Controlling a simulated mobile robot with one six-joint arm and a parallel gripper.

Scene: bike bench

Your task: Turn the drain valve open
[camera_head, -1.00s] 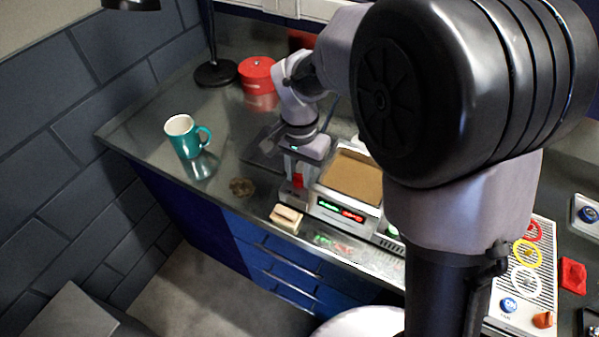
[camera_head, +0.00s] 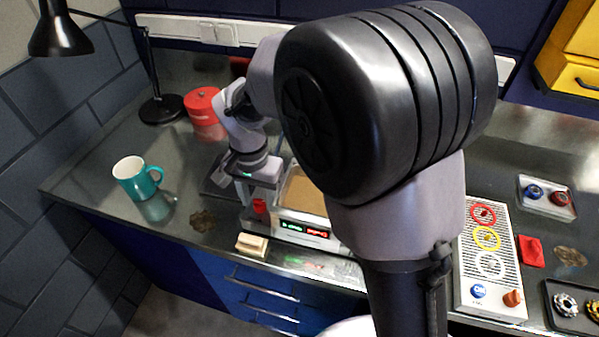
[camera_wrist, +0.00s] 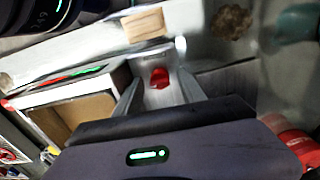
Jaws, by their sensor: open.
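A small red part (camera_head: 259,206), which looks like the drain valve's handle, sits on a pale grey block at the left end of the bench unit with the brown-topped tray. My gripper (camera_head: 258,196) points down over it, with its fingers open. In the wrist view the red part (camera_wrist: 159,78) shows between the two spread fingers, apart from them as far as I can tell. The valve's body is mostly hidden by my gripper, and its turn position is unclear.
A tan block (camera_head: 252,244) lies just in front. A teal mug (camera_head: 135,180) stands left, a red canister (camera_head: 205,112) behind, and a black lamp (camera_head: 160,108) at the back left. A control panel (camera_head: 488,262) with coloured rings lies right. The bench's left front is mostly clear.

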